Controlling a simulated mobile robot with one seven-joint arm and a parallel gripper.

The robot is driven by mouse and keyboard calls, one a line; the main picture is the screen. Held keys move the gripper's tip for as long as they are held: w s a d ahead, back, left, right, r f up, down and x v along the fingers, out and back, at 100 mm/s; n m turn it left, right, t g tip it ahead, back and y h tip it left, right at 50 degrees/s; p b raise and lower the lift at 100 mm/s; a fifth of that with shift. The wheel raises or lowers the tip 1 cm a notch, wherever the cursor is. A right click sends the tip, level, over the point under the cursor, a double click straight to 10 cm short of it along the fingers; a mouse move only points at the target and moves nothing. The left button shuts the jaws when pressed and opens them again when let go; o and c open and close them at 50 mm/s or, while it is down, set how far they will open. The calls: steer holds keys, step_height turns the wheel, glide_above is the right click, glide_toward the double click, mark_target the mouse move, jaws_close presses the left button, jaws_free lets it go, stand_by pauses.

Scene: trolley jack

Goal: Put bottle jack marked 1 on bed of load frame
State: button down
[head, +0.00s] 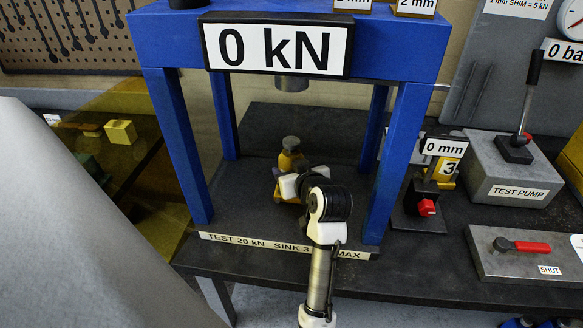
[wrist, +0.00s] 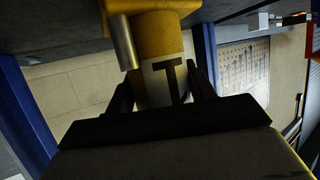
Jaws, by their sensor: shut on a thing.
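The yellow bottle jack (head: 289,158) with a grey screw top stands upright between the posts of the blue load frame (head: 178,145), over its dark bed (head: 232,205). My gripper (head: 296,186) reaches in from the front and is shut on the jack, hiding its lower part. In the wrist view the jack (wrist: 152,38) sits between my two dark fingers (wrist: 160,88), with a black mark like a 1 on a pale band. A dark surface lies close to its base; whether they touch I cannot tell. The frame's ram (head: 291,84) is above and behind the jack, apart from it.
The force display (head: 278,46) reads 0 kN. Right of the frame are a 0 mm gauge (head: 428,185), a yellow thing marked 3 (head: 448,170), a test pump (head: 520,172) and a red-handled valve plate (head: 515,262). A yellow block (head: 120,132) is at left.

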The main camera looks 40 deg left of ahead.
steer(key=shift+r, duration=0.25)
steer(key=c, duration=1)
jaws_free()
steer(key=shift+f, duration=0.4)
steer(key=o, duration=0.5)
steer(key=shift+r, duration=0.1)
steer(key=shift+r, duration=0.2)
steer(key=b+v, duration=0.3)
steer(key=v, duration=0.9)
steer(key=shift+f, duration=0.15)
